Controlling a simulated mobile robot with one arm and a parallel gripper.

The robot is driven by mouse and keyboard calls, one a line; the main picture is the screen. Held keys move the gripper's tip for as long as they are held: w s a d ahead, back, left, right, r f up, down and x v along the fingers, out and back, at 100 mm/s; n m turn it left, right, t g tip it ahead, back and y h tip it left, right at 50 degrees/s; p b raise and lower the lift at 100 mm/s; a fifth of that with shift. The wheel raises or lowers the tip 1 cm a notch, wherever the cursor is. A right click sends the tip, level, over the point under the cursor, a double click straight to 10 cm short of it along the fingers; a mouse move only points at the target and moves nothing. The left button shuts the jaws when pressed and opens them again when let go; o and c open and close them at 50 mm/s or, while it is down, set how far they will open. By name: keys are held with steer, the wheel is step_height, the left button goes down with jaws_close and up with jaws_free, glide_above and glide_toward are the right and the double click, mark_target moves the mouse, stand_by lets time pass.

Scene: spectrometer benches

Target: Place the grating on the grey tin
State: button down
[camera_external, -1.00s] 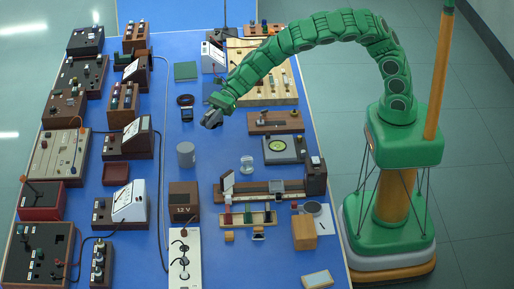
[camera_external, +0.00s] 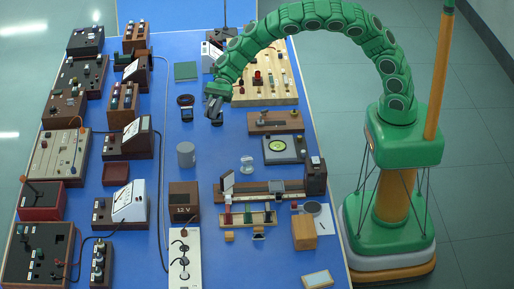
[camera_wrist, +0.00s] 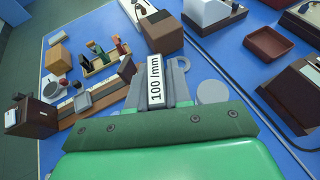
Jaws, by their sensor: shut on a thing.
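My gripper (camera_external: 215,117) hangs over the blue bench, up and to the right of the grey tin in the external view. In the wrist view my gripper (camera_wrist: 160,82) is shut on the grating (camera_wrist: 156,82), a small plate with a white label reading "100 l/mm". The grating cannot be made out in the external view. The grey tin (camera_external: 186,155) is a plain upright cylinder on the bench with nothing on top. In the wrist view the grey tin (camera_wrist: 212,91) shows as a pale disc just right of the fingers, apart from the grating.
A glass piece (camera_external: 247,165) stands right of the tin. A long rail (camera_external: 262,191) lies front right. Blue bench is bare around the tin.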

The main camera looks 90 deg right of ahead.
mark_target(184, 149)
steer(key=w+f, duration=0.1)
steer(key=w, duration=0.1)
steer(key=w+a+f, duration=0.1)
steer(key=w+f, duration=0.1)
steer(key=w, duration=0.1)
steer(key=w+f, duration=0.2)
steer(key=w, duration=0.1)
steer(key=shift+a, duration=0.2)
steer(key=shift+w+a+f, duration=0.15)
steer(key=shift+w+f, duration=0.55)
steer(key=shift+f, duration=0.25)
steer(key=shift+w+a+f, duration=0.15)
steer(key=shift+w+f, duration=0.55)
steer(key=shift+f, duration=1.7)
steer(key=shift+f, duration=0.1)
steer(key=c, duration=1)
jaws_free()
steer(key=shift+c, duration=0.2)
steer(key=v, duration=1.2)
